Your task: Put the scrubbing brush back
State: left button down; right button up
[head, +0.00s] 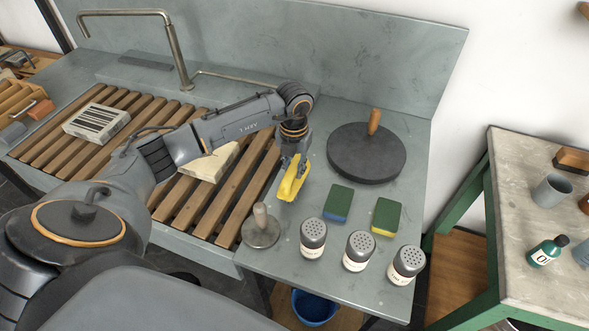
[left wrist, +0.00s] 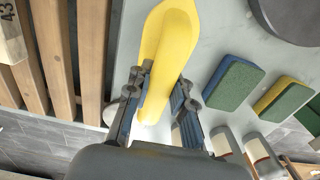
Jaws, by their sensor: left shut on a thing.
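A yellow scrubbing brush (head: 292,180) is in my left gripper (head: 296,160), over the grey counter beside the right end of the wooden slats. In the left wrist view the yellow brush (left wrist: 165,60) stands between the two fingers of the left gripper (left wrist: 155,100), which are shut on it. Its bristles are hard to make out. I cannot tell whether the brush touches the counter. My right gripper is not in view.
Right of the brush lie two green sponges (head: 338,202) and a dark round disc (head: 366,155) with a wooden handle. Shaker cans (head: 313,238) line the front edge, near a small disc with a handle (head: 261,230). Stone blocks (head: 97,122) rest on the slats (head: 166,207).

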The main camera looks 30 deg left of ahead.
pick_arm(q)
jog(key=shift+f, duration=0.8)
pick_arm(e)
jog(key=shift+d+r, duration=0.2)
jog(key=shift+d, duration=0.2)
pick_arm(q)
jog(key=shift+f, duration=0.15)
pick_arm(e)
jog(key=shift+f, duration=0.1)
pick_arm(q)
jog(key=c, duration=1.2)
grip_release()
jog(key=shift+o, duration=0.2)
jog(key=shift+r, duration=0.35)
notch_tip(320, 180, up, 11)
jog(key=b, duration=0.2)
jog(key=shift+f+b, duration=0.2)
jog(key=shift+b, duration=0.2)
jog(key=shift+r, duration=0.55)
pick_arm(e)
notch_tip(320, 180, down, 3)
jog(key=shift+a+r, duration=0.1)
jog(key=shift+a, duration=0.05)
